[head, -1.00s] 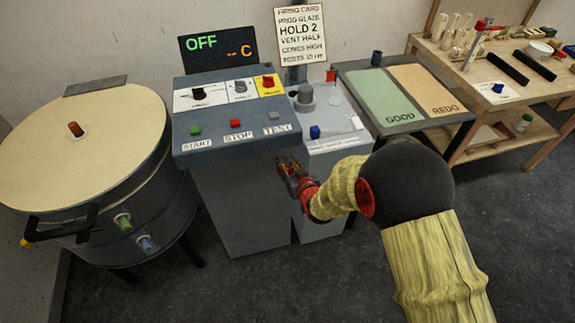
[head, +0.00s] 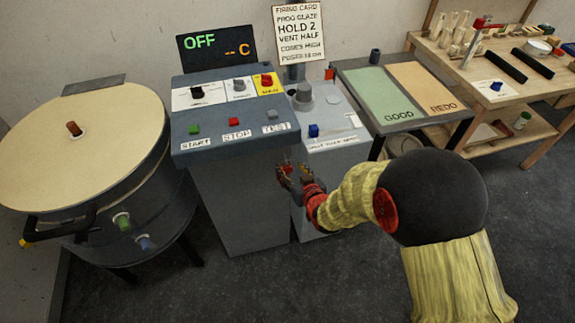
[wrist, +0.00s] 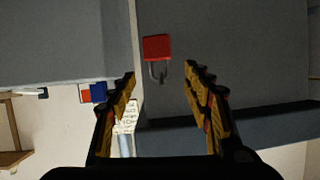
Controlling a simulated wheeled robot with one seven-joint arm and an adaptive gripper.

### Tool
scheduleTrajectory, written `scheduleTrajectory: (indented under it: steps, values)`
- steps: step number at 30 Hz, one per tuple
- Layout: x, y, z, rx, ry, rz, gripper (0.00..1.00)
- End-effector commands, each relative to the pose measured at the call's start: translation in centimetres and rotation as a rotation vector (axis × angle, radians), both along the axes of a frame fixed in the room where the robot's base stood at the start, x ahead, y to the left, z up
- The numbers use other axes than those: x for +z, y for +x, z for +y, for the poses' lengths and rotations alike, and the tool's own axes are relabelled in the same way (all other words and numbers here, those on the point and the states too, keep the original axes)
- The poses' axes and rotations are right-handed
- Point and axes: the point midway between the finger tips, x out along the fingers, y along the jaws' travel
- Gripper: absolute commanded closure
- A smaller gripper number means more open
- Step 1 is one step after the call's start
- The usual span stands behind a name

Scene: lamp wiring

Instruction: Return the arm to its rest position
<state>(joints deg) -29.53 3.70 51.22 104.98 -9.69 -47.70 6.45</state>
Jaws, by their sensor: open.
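My gripper (head: 291,174) hangs in front of the grey control cabinet (head: 245,205), below its sloped panel, near the gap to the narrower pedestal beside it. In the wrist view my gripper (wrist: 165,85) has its two fingers spread apart with nothing between them. A red padlock with a grey shackle (wrist: 157,48) shows beyond the fingertips in the wrist view, apart from them, against a grey surface. In the head view a small red patch near the fingertips may be the same padlock, but I cannot tell.
A round kiln (head: 90,140) with a black handle stands at the left. The display (head: 217,48) reads OFF. A table with GOOD and REDO areas (head: 378,97) and a wooden workbench (head: 500,85) stand to the right. The dark floor in front is clear.

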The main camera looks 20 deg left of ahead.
Motion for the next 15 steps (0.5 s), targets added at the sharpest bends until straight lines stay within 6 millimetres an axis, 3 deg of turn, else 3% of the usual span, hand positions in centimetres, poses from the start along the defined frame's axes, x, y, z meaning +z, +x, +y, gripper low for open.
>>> scheduleTrajectory:
  steps: [7,15]
  values:
    - [1.7,-3.3,-2.5,0.0,0.0,0.0,0.5]
    - [2.6,-5.1,-3.9,0.0,0.0,0.0,0.5]
